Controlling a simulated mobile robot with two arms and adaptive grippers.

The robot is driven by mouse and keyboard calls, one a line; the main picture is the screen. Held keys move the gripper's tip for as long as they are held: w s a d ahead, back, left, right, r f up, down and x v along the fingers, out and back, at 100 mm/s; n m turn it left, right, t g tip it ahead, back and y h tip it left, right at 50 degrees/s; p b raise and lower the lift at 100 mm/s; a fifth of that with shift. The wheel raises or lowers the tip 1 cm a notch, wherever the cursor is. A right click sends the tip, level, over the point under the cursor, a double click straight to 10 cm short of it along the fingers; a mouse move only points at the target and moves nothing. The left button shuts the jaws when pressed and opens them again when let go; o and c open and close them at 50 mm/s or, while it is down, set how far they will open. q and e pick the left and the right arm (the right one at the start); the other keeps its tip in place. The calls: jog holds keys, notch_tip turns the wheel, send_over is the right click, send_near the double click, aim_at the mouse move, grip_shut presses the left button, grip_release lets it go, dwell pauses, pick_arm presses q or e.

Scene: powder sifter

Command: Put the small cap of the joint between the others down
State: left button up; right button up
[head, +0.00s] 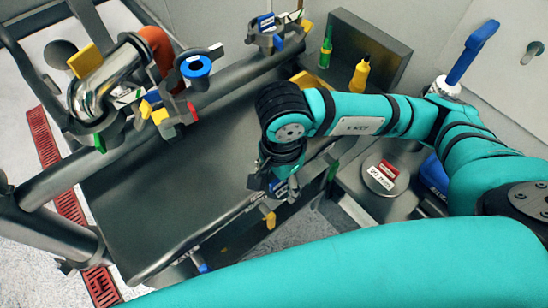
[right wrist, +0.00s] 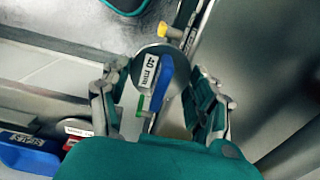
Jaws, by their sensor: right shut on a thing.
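My right gripper (head: 279,186) is shut on a small round grey cap (right wrist: 149,66) marked "40 mm". In the right wrist view the cap, with blue and green parts beside it, is between the two fingers (right wrist: 158,88). In the head view the gripper hangs by the right edge of the dark workbench (head: 160,215), and the cap is mostly hidden. Another round cap with a red and white label (head: 380,178) lies on the side table; it also shows in the right wrist view (right wrist: 78,129). My left gripper is not in view.
The bench top is largely clear. A shiny pipe assembly with colored clamps (head: 105,80) stands at the upper left. A green bottle (head: 326,50) and a yellow bottle (head: 359,75) stand at the back. A blue object (head: 432,175) sits on the side table.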

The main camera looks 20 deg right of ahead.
aim_at(283, 199)
jog(key=shift+s+a+r, duration=0.1)
jog(key=shift+s, duration=0.65)
jog(key=shift+s+a+r, duration=0.1)
jog(key=shift+s, duration=0.65)
jog(key=shift+w+d+n, duration=0.3)
jog(key=shift+w+n, duration=0.05)
jog(key=shift+n, duration=0.15)
jog(key=w+d+r+n, duration=0.3)
jog(key=w+d+n, duration=0.4)
jog(key=n, duration=0.6)
jog(key=shift+d+r, duration=0.2)
jog(key=shift+d, duration=0.1)
